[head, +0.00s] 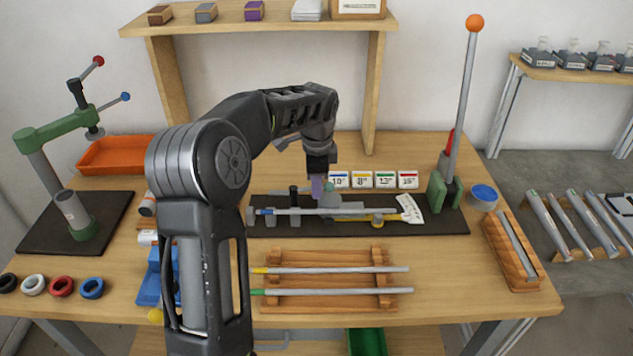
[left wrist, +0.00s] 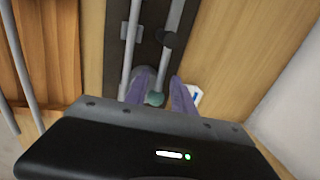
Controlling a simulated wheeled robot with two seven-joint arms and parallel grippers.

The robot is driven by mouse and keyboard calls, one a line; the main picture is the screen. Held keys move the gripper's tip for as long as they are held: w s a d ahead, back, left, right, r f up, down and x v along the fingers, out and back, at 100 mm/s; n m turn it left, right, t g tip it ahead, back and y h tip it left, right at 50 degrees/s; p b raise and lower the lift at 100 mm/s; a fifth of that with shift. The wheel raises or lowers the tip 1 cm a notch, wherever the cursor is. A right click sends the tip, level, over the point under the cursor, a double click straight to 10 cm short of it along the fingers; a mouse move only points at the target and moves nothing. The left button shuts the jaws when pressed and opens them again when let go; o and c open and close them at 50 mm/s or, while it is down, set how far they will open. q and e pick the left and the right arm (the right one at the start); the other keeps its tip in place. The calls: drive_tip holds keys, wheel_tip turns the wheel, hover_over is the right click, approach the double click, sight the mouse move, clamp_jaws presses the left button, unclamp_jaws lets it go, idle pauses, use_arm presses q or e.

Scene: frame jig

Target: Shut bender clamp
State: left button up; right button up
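The tube bender sits on a dark base plate (head: 445,222) at the middle of the bench, with a grey tube (head: 300,211) lying along it. A small teal knob (head: 329,187), seemingly on the bender's clamp, shows by the fingers. My left gripper (head: 318,190) reaches down over it from behind the tube. In the left wrist view the purple fingers (left wrist: 160,82) stand apart, with the teal knob (left wrist: 155,99) between them and a gap visible. Whether they touch it I cannot tell. The fingers partly hide the clamp body. My right gripper is not in view.
The bender's tall lever with an orange ball (head: 474,23) stands upright at the right. A wooden rack (head: 325,283) with two tubes lies in front. Number cards (head: 362,180) stand behind. A green press (head: 62,132) is at the left. A wooden shelf (head: 270,25) spans the back.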

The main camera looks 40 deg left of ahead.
use_arm(q)
clamp_jaws()
idle(1.2)
